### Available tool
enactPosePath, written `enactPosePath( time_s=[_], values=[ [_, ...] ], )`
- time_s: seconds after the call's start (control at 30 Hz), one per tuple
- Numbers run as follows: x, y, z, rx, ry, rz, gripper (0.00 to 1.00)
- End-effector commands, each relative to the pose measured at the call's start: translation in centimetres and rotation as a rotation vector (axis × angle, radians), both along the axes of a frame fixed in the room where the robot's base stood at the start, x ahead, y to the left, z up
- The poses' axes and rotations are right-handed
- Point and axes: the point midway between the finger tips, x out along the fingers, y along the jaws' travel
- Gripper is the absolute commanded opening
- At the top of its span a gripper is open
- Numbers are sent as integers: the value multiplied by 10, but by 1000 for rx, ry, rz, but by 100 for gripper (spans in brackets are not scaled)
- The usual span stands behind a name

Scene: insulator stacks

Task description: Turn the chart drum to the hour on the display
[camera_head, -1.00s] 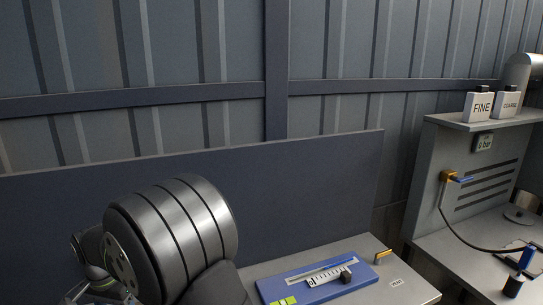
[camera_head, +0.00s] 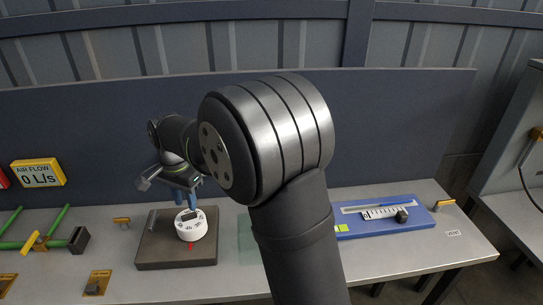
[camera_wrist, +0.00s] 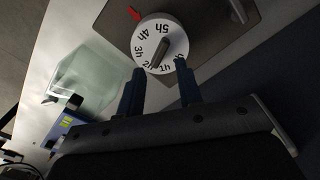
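The chart drum (camera_wrist: 172,34) is a white round dial with hour marks from about 0 to 5h and a grey bar grip across its top. It also shows in the head view (camera_head: 191,230), on a dark base plate (camera_head: 150,254). A red pointer (camera_wrist: 134,13) on the plate faces the rim near the 4h and 5h marks; I cannot tell the exact reading. My gripper (camera_wrist: 160,67) is open above the drum, its two blue fingers apart on either side of the bar's near end. Contact cannot be told. In the head view my gripper (camera_head: 187,196) is small. No display with an hour is readable.
A yellow display (camera_head: 38,173) reads AIR FLOW 0 L/s at left, above green rods (camera_head: 45,226). A clear glass block (camera_head: 246,236) stands right of the drum plate. A blue board with a scale (camera_head: 385,216) lies further right. My arm hides the bench middle.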

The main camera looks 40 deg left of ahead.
Motion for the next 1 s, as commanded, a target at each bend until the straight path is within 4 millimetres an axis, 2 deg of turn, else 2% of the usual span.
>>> enactPosePath(
  time_s=[0.07, 0.17, 0.43, 0.5, 0.6, 0.77, 1.0],
  values=[
    [1, 0, 1, 1, 3, -9, 33],
    [11, -3, 14, 10, 43, -96, 33],
    [55, -24, 89, 37, 303, -555, 33],
    [62, -28, 103, 37, 353, -628, 33],
    [65, -31, 114, 36, 393, -680, 33],
    [60, -29, 103, 34, 403, -691, 33],
    [43, -22, 58, 31, 400, -688, 33]
  ],
)
